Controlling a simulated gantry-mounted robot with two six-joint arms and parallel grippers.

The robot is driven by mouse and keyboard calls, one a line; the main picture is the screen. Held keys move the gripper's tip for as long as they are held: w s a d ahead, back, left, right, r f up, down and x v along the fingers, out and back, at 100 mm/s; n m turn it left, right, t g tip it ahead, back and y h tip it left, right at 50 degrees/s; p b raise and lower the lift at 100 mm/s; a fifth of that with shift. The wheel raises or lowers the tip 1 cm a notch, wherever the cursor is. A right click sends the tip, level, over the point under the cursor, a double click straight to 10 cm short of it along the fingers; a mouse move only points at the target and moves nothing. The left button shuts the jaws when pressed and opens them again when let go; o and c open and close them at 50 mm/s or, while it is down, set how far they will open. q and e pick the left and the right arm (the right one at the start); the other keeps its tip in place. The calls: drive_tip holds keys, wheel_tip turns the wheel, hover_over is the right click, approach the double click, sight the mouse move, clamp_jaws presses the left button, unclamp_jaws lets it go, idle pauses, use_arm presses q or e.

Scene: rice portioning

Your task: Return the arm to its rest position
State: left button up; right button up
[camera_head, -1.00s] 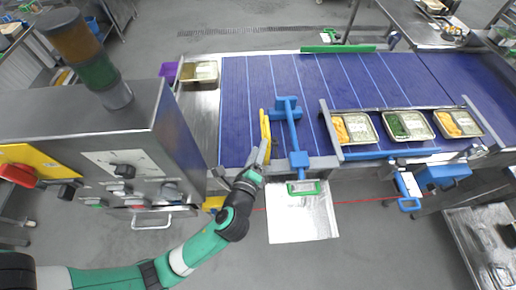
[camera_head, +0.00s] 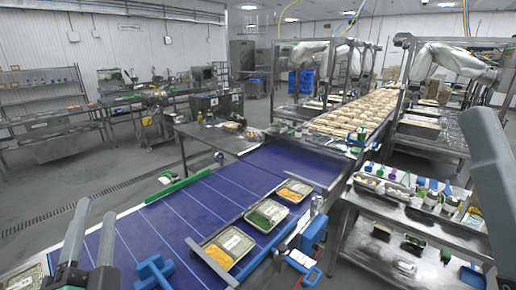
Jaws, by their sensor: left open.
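My left gripper (camera_head: 95,213) stands at the lower left of the head view, its two grey fingers pointing up and apart. It is open, with nothing between the fingers. Its wrist and the rest of the arm are cut off by the frame. The fingers show in front of the near left part of the blue conveyor belt (camera_head: 165,225). A large grey rounded part, apparently mine, shows at the right edge; no right gripper can be made out.
Filled trays stand in a row on the belt: one with orange food (camera_head: 292,191), one with green (camera_head: 266,215), one at the near end (camera_head: 228,246). A blue fixture (camera_head: 154,271) is right of my fingers. A steel table (camera_head: 390,215) with containers stands right.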

use_arm(q)
drive_tip(key=s+d+r+n+t+h, duration=0.3)
drive_tip(key=s+d+r+t+h, duration=0.15)
drive_tip(key=r, duration=0.45)
drive_tip(key=s+d+r+n+t+h, duration=0.35)
drive_tip(key=s+r+h, duration=0.25)
drive_tip(key=r, duration=0.3)
wheel_tip(320, 180, up, 16)
drive_tip(key=n+p, duration=0.1)
drive_tip(key=p, duration=1.4)
drive_tip(key=shift+f+n+g+p, duration=0.25)
drive_tip(key=shift+n+g+p, duration=0.05)
drive_tip(key=shift+n+p, duration=0.05)
drive_tip(key=shift+d, duration=0.1)
